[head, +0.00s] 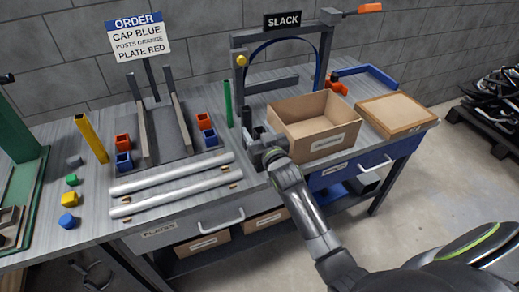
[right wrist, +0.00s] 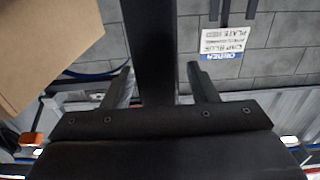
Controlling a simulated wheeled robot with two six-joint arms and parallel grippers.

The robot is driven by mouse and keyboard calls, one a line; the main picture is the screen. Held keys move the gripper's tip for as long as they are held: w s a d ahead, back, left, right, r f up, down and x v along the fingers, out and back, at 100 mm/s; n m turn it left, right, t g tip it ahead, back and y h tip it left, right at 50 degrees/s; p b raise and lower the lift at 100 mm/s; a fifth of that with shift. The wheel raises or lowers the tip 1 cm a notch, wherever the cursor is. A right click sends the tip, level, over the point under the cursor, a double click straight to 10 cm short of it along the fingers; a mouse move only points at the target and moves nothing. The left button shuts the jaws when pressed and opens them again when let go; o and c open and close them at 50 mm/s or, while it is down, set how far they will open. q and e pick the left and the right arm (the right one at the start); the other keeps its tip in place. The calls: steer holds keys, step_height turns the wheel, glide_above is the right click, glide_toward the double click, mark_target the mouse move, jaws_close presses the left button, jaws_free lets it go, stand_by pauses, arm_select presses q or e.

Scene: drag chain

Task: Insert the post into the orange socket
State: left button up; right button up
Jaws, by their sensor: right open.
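A yellow post (head: 90,138) stands at the left of the bench, and a green post (head: 228,103) stands near the middle. Two orange sockets show, one at the left (head: 123,140) and one at the right (head: 204,120), each behind a blue socket (head: 124,160). Neither orange socket shows a post in it. My right gripper (head: 262,137) is beside the cardboard box, to the right of the green post. In the right wrist view its fingers (right wrist: 160,85) are apart, with a dark bar (right wrist: 155,40) showing between them; I cannot tell whether they touch it. My left gripper is not in view.
The open cardboard box (head: 318,127) stands right of my gripper. A dark frame with a SLACK sign (head: 283,20) rises behind it. Two silver rails (head: 170,185) lie along the front. An order sign (head: 138,35) stands at the back, also showing upside down in the right wrist view (right wrist: 222,42).

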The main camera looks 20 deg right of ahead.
steer(key=shift+c, duration=0.2)
jaws_close()
stand_by(0.3)
